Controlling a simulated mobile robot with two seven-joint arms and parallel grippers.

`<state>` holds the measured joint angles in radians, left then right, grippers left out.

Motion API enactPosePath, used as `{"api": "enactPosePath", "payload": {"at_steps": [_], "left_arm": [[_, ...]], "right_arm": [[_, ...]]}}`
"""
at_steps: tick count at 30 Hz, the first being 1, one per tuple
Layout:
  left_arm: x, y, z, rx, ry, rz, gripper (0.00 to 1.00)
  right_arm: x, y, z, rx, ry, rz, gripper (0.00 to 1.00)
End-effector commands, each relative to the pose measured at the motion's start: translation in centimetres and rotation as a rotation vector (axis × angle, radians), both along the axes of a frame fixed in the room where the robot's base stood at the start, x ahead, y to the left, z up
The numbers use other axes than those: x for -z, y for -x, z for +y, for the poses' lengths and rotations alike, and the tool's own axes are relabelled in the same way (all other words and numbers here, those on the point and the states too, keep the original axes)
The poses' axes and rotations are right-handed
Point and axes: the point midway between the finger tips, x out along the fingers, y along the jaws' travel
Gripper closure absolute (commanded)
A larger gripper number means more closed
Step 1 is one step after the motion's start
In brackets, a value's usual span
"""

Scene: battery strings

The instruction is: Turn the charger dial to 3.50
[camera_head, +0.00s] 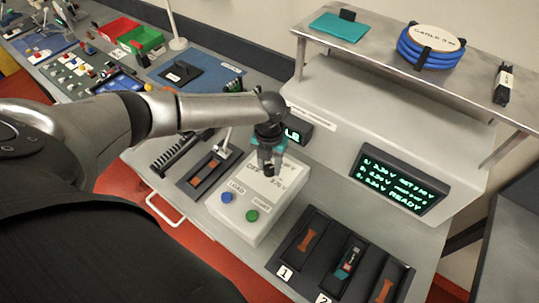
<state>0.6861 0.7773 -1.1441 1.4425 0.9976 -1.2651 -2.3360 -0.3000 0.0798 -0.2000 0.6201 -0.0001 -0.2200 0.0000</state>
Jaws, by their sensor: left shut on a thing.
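The white charger box (238,226) sits on the bench in the middle, with a blue button (226,197) and a green button (252,216) on its top. My left gripper (268,163) points down over the back part of the box and is shut on the dark charger dial (269,171). Printed marks show around the dial, partly hidden by the gripper, so I cannot read the dial's setting. A black display (401,180) with green lines stands to the right; its digits are too small to read surely. My right gripper is out of view.
Black numbered trays (276,263) with copper-coloured strips and a battery-like part lie at front right. Another black tray (186,181) is left of the charger. A raised shelf (376,52) at the back carries a blue cable coil (430,52). Red and green bins (140,40) stand far left.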

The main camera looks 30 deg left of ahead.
Motion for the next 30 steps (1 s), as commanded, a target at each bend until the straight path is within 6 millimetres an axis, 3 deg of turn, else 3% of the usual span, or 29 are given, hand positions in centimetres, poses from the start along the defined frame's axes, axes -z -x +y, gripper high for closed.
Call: {"api": "enactPosePath", "payload": {"at_steps": [11, 12, 20, 30], "left_arm": [[0.01, 0.08, -0.06, 0.004, 0.001, 0.003, 1.0], [0.01, 0.08, -0.06, 0.004, 0.001, 0.003, 0.56], [0.01, 0.05, -0.03, 0.003, 0.0, 0.001, 0.29], [-0.56, -0.05, 0.04, 0.002, 0.0, -0.001, 0.29]], "right_arm": [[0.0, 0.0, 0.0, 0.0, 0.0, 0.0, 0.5], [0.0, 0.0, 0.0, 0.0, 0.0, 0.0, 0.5], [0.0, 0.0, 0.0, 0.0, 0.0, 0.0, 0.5], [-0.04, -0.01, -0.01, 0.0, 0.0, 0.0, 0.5]]}}
